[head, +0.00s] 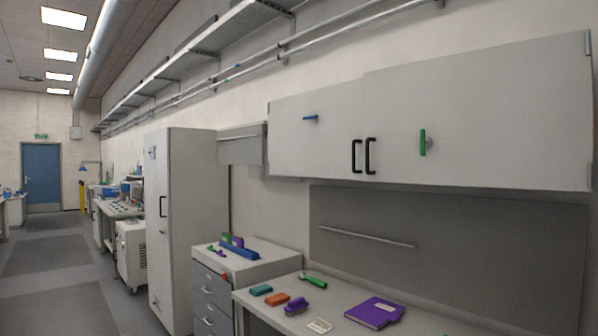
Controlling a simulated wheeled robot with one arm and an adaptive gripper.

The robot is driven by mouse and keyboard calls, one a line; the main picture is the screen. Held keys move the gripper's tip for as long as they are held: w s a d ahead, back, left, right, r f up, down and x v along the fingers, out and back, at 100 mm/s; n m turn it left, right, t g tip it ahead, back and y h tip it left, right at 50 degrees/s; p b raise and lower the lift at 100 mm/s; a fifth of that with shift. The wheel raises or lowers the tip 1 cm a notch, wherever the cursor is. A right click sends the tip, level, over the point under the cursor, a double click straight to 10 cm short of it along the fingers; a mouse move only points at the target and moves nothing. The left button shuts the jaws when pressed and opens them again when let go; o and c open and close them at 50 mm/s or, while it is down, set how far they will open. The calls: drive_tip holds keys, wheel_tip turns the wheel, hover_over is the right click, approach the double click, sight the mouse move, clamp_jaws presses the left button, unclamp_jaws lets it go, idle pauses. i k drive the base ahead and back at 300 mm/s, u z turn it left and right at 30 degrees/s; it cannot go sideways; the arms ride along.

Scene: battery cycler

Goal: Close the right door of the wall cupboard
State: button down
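The wall cupboard hangs high on the right wall, above the bench, in the head view. Its left door (315,135) looks flat against the cupboard, with a black bar handle (357,156) near its right edge. Its right door (490,115) has a black bar handle (370,156) near its left edge. The right door's left edge steps slightly above the left door's top line, so it seems to stand a little proud; the gap itself is hard to see. A green item and a grey round piece (426,142) sit on the right door's face. My gripper is not in view.
Below the cupboard, the bench (345,318) holds a purple binder (376,312), a green-handled tool (313,280) and small coloured blocks. A drawer unit (225,290) and a tall grey cabinet (185,220) stand to the left. The aisle floor (60,245) at far left is clear.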

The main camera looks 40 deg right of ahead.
sight(518, 115)
drive_tip(key=i, duration=0.9)
drive_tip(key=z, duration=0.8)
drive_tip(key=i, duration=0.5)
drive_tip(key=z, duration=0.4)
